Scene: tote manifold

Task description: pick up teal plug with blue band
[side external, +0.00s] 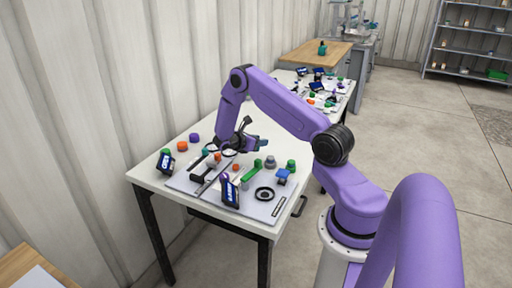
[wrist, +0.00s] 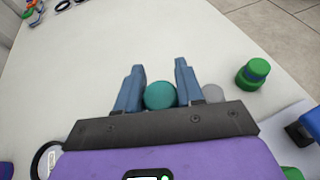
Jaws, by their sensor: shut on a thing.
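In the wrist view a round teal plug (wrist: 160,95) sits between the two blue fingers of my gripper (wrist: 160,70), which is shut on it. Its top face shows; any blue band on it is hidden from this angle. In the side external view my gripper (side external: 243,143) is over the rear part of the white table, and the plug cannot be made out there. A green plug with a blue band (wrist: 254,73) stands apart on the white surface, right of my gripper in the wrist view.
A grey round part (wrist: 213,93) is close beside the right finger. The white table (side external: 158,183) also carries a dark labelled box (side external: 230,192), a black ring (side external: 264,194), a purple cap (side external: 195,137) and a blue part (side external: 282,177).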

